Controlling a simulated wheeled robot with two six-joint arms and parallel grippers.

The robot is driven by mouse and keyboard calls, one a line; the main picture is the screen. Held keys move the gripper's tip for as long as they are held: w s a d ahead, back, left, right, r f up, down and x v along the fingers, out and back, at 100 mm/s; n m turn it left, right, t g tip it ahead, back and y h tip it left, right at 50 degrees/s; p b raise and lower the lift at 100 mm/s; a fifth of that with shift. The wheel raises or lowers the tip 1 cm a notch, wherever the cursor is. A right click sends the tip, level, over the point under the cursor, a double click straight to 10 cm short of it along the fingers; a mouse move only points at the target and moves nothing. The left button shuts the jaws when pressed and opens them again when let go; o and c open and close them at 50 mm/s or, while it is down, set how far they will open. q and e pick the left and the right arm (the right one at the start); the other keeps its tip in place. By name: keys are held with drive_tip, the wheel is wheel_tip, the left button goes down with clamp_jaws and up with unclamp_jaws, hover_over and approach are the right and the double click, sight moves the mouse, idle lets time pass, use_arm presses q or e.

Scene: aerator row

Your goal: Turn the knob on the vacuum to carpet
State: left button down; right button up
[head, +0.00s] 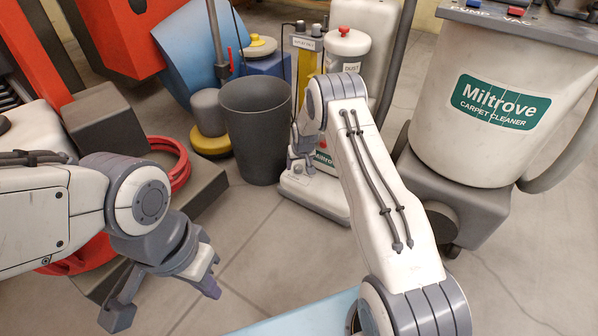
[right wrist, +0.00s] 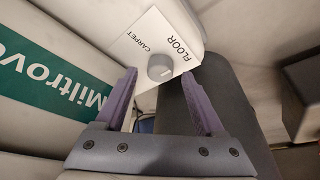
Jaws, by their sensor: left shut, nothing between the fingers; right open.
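The upright vacuum (head: 313,193) stands beyond my right forearm in the head view, with a pale base and a dust canister (head: 346,46) with a red top. In the right wrist view, its round grey knob (right wrist: 160,67) sits on a white plate (right wrist: 150,33) marked FLOOR and CARPET. I cannot clearly read the knob's pointer. My right gripper (right wrist: 159,76) is open, its fingertips on either side of the knob; contact cannot be told. In the head view it is low by the vacuum (head: 299,163), partly hidden. My left gripper (head: 209,286) is shut and empty, at lower left.
A dark bin (head: 255,130) stands just left of the vacuum. A large Miltrove carpet cleaner (head: 480,100) stands to the right. A red hose coil (head: 172,160) and dark blocks (head: 105,122) lie at left. The tiled floor (head: 250,250) in front is clear.

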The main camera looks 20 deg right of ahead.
drive_tip(key=shift+w+f, duration=0.2)
drive_tip(key=shift+f, duration=0.35)
clamp_jaws()
drive_tip(key=shift+d+r+n+p, duration=0.1)
drive_tip(key=shift+n+p, duration=0.2)
drive_tip(key=shift+n, duration=0.1)
drive_tip(key=shift+n+y, duration=0.3)
drive_tip(key=shift+f+n+b, duration=0.2)
drive_tip(key=shift+n+b, duration=0.3)
drive_tip(key=shift+n+y, duration=0.3)
drive_tip(key=shift+r, duration=0.1)
